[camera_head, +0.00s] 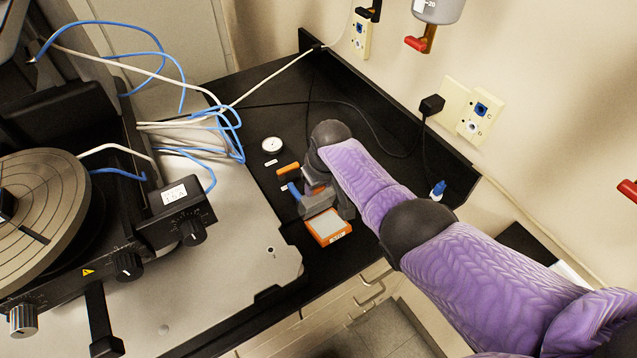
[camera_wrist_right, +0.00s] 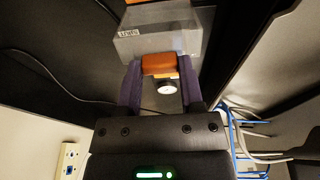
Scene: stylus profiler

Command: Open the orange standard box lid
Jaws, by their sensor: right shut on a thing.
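The orange standard box (camera_head: 328,240) lies on the black bench, with an orange rim, a pale inner face and a small label. Its greyish see-through lid (camera_head: 316,204) appears tilted up behind it. The labelled lid also shows in the right wrist view (camera_wrist_right: 165,44). My right gripper (camera_head: 306,191) is at the lid, shut on it; the arm partly hides the grip. In the right wrist view, an orange block (camera_wrist_right: 158,64) shows between the purple fingers. I cannot tell if it belongs to the lid. My left gripper is not in view.
A white dial (camera_head: 272,145) and an orange bar (camera_head: 288,169) lie on the bench close to the right gripper. The profiler with its round stage (camera_head: 38,200) fills the left. A black cable and a small blue-capped bottle (camera_head: 438,189) are near the wall.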

